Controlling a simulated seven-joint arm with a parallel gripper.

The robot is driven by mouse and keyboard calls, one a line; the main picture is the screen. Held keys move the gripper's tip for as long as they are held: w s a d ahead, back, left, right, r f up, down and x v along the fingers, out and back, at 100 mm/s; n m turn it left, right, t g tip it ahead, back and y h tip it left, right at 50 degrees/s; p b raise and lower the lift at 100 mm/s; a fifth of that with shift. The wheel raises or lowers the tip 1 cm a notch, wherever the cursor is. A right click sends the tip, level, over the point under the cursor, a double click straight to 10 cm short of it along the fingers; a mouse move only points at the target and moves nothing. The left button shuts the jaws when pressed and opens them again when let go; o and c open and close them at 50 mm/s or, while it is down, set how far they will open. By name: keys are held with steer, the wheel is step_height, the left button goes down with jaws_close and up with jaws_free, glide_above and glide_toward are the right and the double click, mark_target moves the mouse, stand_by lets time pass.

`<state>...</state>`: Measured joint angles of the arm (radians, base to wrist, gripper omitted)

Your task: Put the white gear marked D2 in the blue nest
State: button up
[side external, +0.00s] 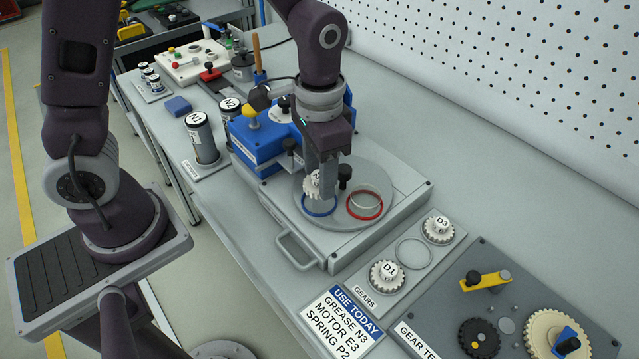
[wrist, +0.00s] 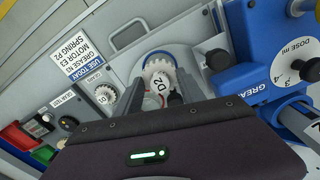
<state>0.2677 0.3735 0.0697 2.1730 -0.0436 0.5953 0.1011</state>
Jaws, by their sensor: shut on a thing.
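My gripper (side external: 328,184) is shut on the white gear (side external: 312,188), whose D2 mark shows in the wrist view (wrist: 159,72). The gear is between the fingers, over the blue nest (side external: 319,211), a blue ring on the round grey plate (side external: 348,164). The gear hides the far part of the blue ring. I cannot tell whether the gear touches the nest or hangs just above it. A red nest (side external: 366,216) lies to its right on the same plate and looks empty.
The gears tray (side external: 364,301) holds white gears D1 (side external: 388,275) and D3 (side external: 438,231), with an empty ring between them. A blue grease unit (side external: 256,150) stands close behind my gripper. A black knob (side external: 344,176) stands on the plate close to the fingers.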

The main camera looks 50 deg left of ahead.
steer(key=shift+f, duration=1.4)
steer(key=shift+f, duration=0.6)
steer(key=o, duration=1.3)
steer(key=shift+o, duration=0.2)
